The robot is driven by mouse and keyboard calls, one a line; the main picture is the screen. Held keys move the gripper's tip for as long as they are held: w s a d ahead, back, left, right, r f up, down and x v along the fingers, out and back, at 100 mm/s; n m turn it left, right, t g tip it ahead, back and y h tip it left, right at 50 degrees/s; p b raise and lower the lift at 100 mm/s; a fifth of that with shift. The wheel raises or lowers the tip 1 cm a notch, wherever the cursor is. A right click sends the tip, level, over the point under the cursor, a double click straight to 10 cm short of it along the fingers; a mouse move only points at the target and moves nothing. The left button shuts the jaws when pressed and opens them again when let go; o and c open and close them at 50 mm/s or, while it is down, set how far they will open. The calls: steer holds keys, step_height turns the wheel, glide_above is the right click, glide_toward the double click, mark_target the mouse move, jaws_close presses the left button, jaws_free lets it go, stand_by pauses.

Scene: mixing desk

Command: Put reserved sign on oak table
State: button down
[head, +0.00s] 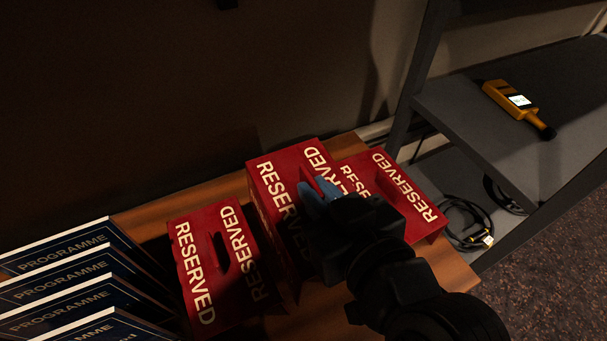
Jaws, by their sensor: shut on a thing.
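Three red reserved signs with white lettering show in the head view. The left sign (205,262) and the right sign (405,192) stand on a brown wooden surface (452,268). The middle sign (272,178) is between them, at my gripper (318,196). My gripper has blue fingertips and is shut on the middle sign near its top. The arm hides part of the middle and right signs. I cannot tell whether the middle sign is lifted off the surface. I cannot tell whether this wooden surface is the oak table.
Several dark blue programme booklets (75,275) lie overlapped at the lower left. A grey shelf unit (470,115) stands at the right, with a yellow handheld meter (510,96) on it. A coiled black cable (465,222) lies below. A dark wall is behind the signs.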

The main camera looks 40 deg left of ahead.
steer(key=shift+w+a+f, duration=0.1)
steer(key=shift+a+f, duration=0.2)
steer(key=shift+f, duration=0.15)
step_height(320, 180, down, 6)
steer(key=b, duration=0.5)
steer(key=shift+f+b, duration=0.25)
steer(key=shift+b, duration=0.05)
steer(key=shift+f+b, duration=0.5)
steer(key=shift+f, duration=0.1)
steer(key=c, duration=1.1)
jaws_free()
